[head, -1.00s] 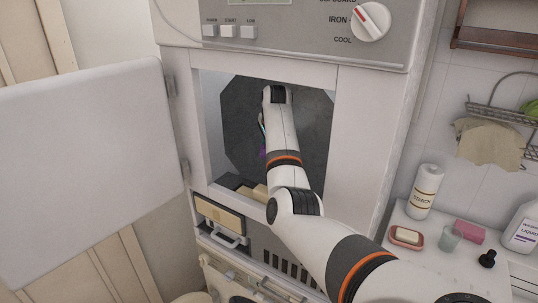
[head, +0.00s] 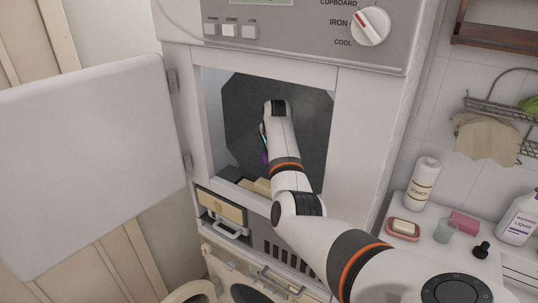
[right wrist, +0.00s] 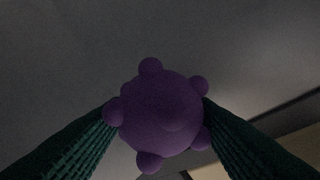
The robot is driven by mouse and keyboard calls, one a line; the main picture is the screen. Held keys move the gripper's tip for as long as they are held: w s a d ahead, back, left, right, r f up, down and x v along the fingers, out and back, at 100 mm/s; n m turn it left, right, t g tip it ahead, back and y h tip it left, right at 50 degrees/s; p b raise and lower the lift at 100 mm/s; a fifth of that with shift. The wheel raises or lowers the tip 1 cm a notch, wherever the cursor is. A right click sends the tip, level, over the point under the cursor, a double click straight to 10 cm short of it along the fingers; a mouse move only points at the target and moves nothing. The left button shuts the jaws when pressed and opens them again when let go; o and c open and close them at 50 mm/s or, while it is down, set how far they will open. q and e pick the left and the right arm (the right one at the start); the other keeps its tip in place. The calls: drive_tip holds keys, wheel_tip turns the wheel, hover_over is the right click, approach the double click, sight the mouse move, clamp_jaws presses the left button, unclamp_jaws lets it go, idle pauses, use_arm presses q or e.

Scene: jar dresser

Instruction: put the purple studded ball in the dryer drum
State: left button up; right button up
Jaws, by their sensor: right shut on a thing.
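The purple studded ball (right wrist: 160,115) is held between the two dark green fingers of my right gripper (right wrist: 160,122) in the right wrist view. In the head view only a small purple part of the ball (head: 264,158) shows beside my right arm. My right arm reaches through the open front of the dryer into the dark dryer drum (head: 307,125). My right gripper is mostly hidden behind my arm in the head view. My left gripper is not in view.
The open white dryer door (head: 85,165) stands to the left. The dryer's front frame (head: 360,130) surrounds the opening. Right of it, a counter holds a starch bottle (head: 423,184), a soap dish (head: 403,230), a pink block (head: 464,222) and a liquid bottle (head: 518,218).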

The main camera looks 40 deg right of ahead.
drive_tip(key=shift+f, duration=0.15)
drive_tip(key=o, duration=1)
drive_tip(key=shift+r, duration=0.2)
drive_tip(key=b+v, duration=0.3)
drive_tip(key=v, duration=0.4)
drive_tip(key=shift+r, duration=0.2)
drive_tip(key=shift+s+r, duration=0.1)
drive_tip(key=shift+r, duration=0.35)
drive_tip(key=shift+a, duration=0.1)
